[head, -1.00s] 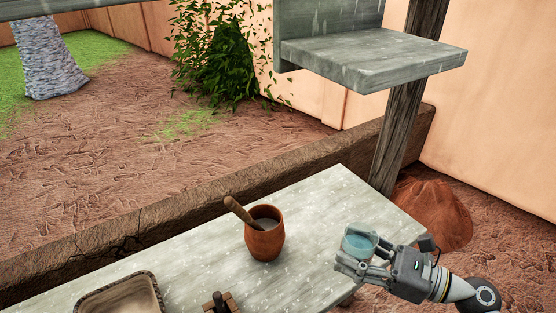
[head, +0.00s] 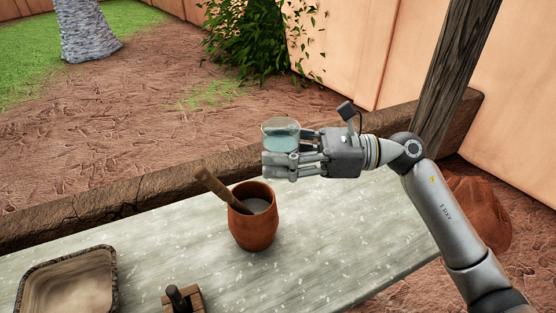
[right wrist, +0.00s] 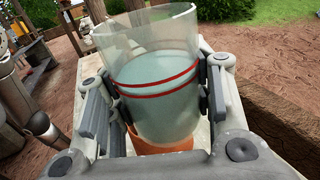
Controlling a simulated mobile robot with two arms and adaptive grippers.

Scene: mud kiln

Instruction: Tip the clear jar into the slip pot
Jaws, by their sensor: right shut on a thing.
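The clear jar (head: 281,129) is held by my right gripper (head: 292,160), above and slightly right of the slip pot in the head view. In the right wrist view the jar (right wrist: 155,75) has two red bands and holds pale bluish liquid. It looks close to upright, with the fingers on both sides of it. The slip pot (head: 253,229) is a terracotta pot on the table with greyish slip inside and a wooden handle (head: 218,186) leaning out of it. Part of the orange pot (right wrist: 165,146) shows behind the jar in the right wrist view. My left gripper is out of view.
The grey table (head: 340,215) is clear to the right of the pot. A rough-rimmed tray (head: 111,275) lies at the front left, and a small wooden tool (head: 183,298) is at the front edge. A wooden post (head: 455,70) stands behind my right arm.

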